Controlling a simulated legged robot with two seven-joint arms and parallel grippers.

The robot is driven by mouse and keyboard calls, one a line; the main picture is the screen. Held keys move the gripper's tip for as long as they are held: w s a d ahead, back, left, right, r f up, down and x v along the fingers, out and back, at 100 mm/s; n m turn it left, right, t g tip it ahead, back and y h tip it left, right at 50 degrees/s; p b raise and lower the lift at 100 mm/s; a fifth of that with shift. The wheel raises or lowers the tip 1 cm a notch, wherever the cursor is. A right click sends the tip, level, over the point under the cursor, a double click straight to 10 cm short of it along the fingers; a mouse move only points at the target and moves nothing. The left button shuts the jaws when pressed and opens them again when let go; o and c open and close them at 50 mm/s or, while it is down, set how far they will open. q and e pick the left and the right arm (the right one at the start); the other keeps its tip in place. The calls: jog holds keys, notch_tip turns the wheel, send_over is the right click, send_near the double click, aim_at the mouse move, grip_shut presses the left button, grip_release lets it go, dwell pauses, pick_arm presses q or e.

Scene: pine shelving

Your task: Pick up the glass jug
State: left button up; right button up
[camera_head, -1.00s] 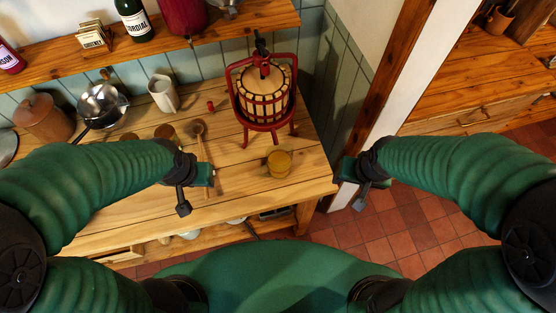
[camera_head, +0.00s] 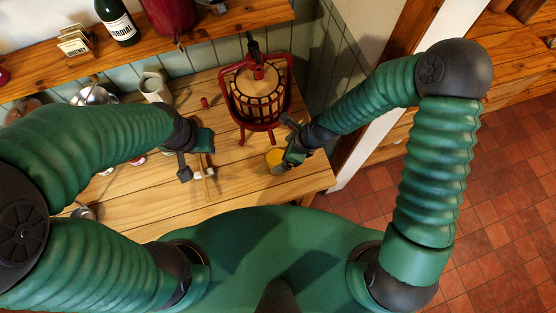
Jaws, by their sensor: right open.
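The glass jug (camera_head: 273,158) holds something amber and stands on the wooden worktop just in front of the red press. My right gripper (camera_head: 287,155) is open, at the jug's right side, and covers part of it. I cannot tell whether it touches the glass. My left gripper (camera_head: 194,162) hangs over the worktop to the left of the jug, apart from it, above a wooden spoon. Whether its jaws are open or shut does not show clearly.
The red fruit press (camera_head: 259,96) stands close behind the jug. A shelf (camera_head: 150,47) with a dark bottle (camera_head: 119,27) runs above. The worktop (camera_head: 262,192) in front of the jug is clear.

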aim_at(277, 163)
jog(key=x, duration=0.3)
jog(key=a+p+x, duration=0.1)
jog(key=x, duration=0.2)
jog(key=shift+s+a+r, duration=0.15)
jog(key=shift+a+r, duration=0.05)
jog(key=shift+d+f, duration=0.1)
jog(key=shift+f, duration=0.1)
jog(key=shift+w+d+f, duration=0.1)
jog(key=shift+w+d, duration=0.2)
jog(key=shift+d, duration=0.15)
jog(key=shift+c, duration=1.3)
jog(key=c, duration=0.5)
jog(key=shift+s+a, duration=0.1)
jog(key=shift+a, duration=0.15)
jog(key=c, duration=0.4)
jog(key=shift+a, duration=0.15)
jog(key=c, duration=0.5)
grip_shut()
pick_arm(q)
jog(key=shift+a+r, duration=0.5)
jog(key=shift+r, duration=0.05)
pick_arm(e)
jog(key=shift+d, duration=0.25)
pick_arm(q)
jog(key=shift+r, duration=0.15)
pick_arm(e)
jog(key=shift+r, duration=0.25)
